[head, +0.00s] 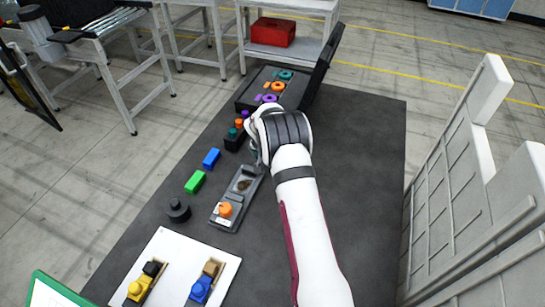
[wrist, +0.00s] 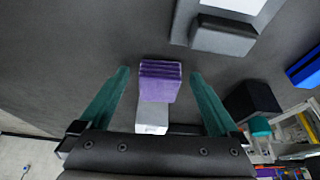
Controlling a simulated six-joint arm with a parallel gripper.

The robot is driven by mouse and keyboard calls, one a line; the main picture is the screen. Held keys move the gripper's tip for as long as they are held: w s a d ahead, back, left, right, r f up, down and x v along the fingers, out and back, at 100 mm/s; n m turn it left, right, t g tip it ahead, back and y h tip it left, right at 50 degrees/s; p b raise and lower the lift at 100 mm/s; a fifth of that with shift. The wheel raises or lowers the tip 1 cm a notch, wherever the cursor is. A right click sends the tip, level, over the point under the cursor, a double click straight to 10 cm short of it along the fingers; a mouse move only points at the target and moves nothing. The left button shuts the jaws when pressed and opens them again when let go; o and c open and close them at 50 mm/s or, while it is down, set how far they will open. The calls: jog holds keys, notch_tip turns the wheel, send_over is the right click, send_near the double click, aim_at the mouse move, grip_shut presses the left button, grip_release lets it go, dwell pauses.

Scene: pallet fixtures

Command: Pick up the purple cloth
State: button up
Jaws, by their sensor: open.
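The purple cloth (wrist: 160,82) shows in the wrist view as a small folded stack with a pale block (wrist: 152,118) just below it in the picture; I cannot tell whether they are joined. My gripper (wrist: 160,73) has its two teal fingers spread, one on each side of the cloth, with a visible gap on both sides. It appears open and empty. In the head view my arm and wrist hide the cloth and the fingers.
The dark table (head: 365,165) is clear at right. Left of my arm are a grey tray (head: 228,222), a green block (head: 195,182), a blue block (head: 211,158) and a black knobbed piece (head: 177,210). An open black case (head: 247,97) stands beyond; a white board (head: 174,279) lies nearer.

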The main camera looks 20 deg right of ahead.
jog(key=c, duration=1.4)
jog(key=shift+r, duration=0.1)
jog(key=shift+c, duration=0.2)
jog(key=r, duration=0.4)
jog(key=shift+s+d+r, duration=0.25)
jog(key=s+d+r, duration=0.6)
jog(key=s+d, duration=0.1)
jog(key=s, duration=0.1)
jog(key=shift+d+r, duration=0.15)
jog(key=shift+d, duration=0.05)
jog(key=shift+s, duration=0.1)
